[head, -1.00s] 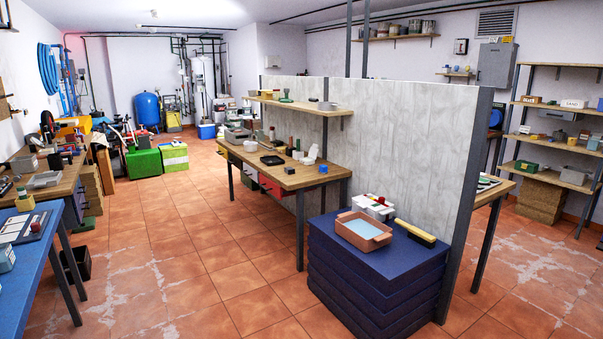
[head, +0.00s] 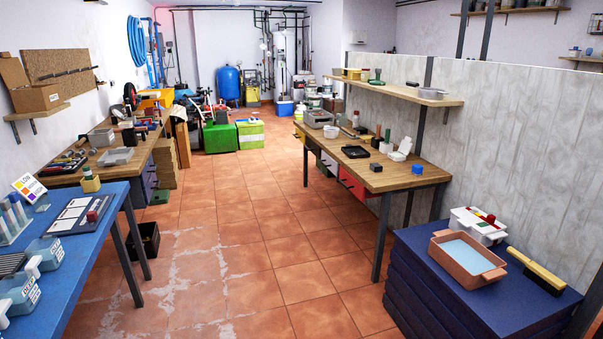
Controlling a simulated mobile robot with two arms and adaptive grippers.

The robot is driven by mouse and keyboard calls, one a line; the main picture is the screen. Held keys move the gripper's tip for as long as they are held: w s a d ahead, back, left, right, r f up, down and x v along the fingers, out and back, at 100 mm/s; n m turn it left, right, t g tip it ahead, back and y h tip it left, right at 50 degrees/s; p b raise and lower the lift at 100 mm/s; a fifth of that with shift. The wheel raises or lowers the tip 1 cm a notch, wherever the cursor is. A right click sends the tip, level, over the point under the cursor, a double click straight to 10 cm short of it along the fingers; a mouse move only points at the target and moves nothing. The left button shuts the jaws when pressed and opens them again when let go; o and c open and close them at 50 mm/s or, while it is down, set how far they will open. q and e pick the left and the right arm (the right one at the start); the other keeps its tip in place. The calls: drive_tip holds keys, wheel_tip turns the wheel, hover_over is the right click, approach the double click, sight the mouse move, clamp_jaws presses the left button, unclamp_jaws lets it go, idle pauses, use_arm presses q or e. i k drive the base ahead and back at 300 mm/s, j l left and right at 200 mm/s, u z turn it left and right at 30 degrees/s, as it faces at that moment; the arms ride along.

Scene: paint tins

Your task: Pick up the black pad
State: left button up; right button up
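On the wooden bench (head: 400,178) in the middle right are a flat black tray-like item (head: 355,152) and a small black block (head: 376,167) close in front of it. I cannot tell which of these, if either, is the black pad. A dark, ribbed flat item (head: 12,264) also lies on the blue table (head: 88,262) at the left edge. Neither of my grippers is in view.
A stack of dark blue slabs (head: 425,268) at the lower right bears a pinkish tray (head: 440,258) and a long-handled brush (head: 530,262). A black bin (head: 148,243) stands on the floor by the blue table. The tiled floor between is clear.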

sight(376, 167)
drive_tip(key=i+u, duration=0.2)
drive_tip(key=i, duration=0.8)
drive_tip(key=i+u, duration=0.15)
drive_tip(key=i, duration=0.8)
drive_tip(key=i+l+z, duration=0.1)
drive_tip(key=i+z, duration=0.15)
drive_tip(key=i, duration=0.25)
drive_tip(key=i+z, duration=0.25)
drive_tip(key=i, duration=0.3)
drive_tip(key=i+j+z, duration=0.1)
drive_tip(key=i+z, duration=0.15)
drive_tip(key=i, duration=0.25)
drive_tip(key=i+j+z, duration=0.25)
drive_tip(key=i, duration=0.25)
